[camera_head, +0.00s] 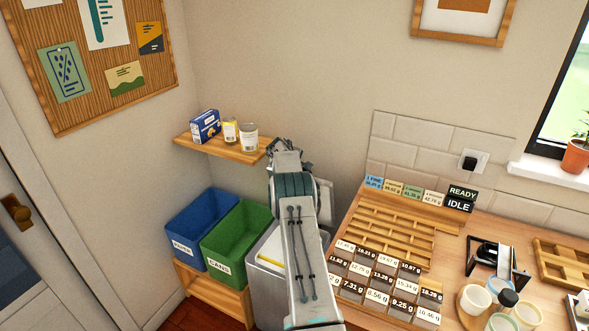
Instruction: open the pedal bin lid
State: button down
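The pedal bin (268,250) is a pale grey box standing right of the green crate, largely hidden behind my arm. A yellow strip shows across its front part. A light grey panel (326,202) stands upright just right of my arm; I cannot tell whether it is the bin's lid or part of my arm. My gripper (284,146) is at the far end of the arm, above and behind the bin, near the right end of the wall shelf. Its fingers are too small and covered to tell whether they are open.
Blue (203,226) and green (236,240) crates sit on a wooden stand at left. A wooden counter (455,255) with labelled tiles, cups and a black stand lies at right.

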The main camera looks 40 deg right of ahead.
dwell(0.4)
jog(key=c, duration=1.4)
grip_release()
jog(key=shift+r, duration=0.1)
jog(key=b+v, duration=0.4)
jog(key=v, duration=0.9)
jog(key=shift+a+r+b, duration=0.2)
jog(key=shift+b, duration=0.1)
jog(key=shift+s, duration=0.1)
